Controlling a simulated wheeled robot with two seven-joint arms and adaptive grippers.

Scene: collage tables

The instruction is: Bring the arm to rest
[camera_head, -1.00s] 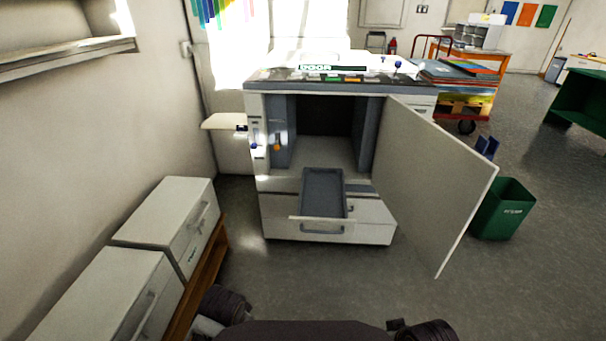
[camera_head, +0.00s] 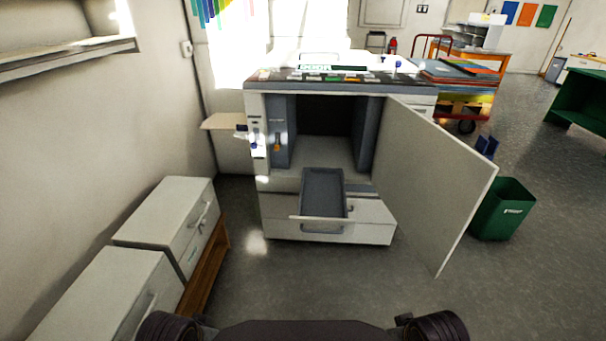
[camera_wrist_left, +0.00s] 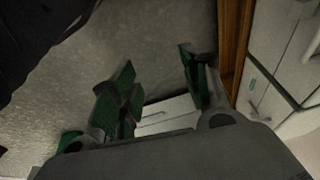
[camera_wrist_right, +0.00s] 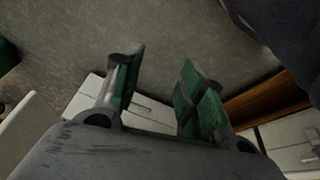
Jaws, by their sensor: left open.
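My left gripper (camera_wrist_left: 160,90) shows in the left wrist view with its green-padded fingers spread and nothing between them. My right gripper (camera_wrist_right: 158,95) shows in the right wrist view, also with its green-padded fingers apart and empty. Neither gripper shows in the head view, where only dark parts of my own body and arms sit at the bottom edge. Both grippers hang above the grey floor, apart from the furniture.
A copier-like machine (camera_head: 275,205) stands ahead with its door (camera_head: 435,185) swung open to the right and a grey tray drawer (camera_head: 322,190) pulled out. White cabinets (camera_head: 165,215) line the left wall. A green bin (camera_head: 503,210) stands right. The floor (camera_head: 330,280) between is clear.

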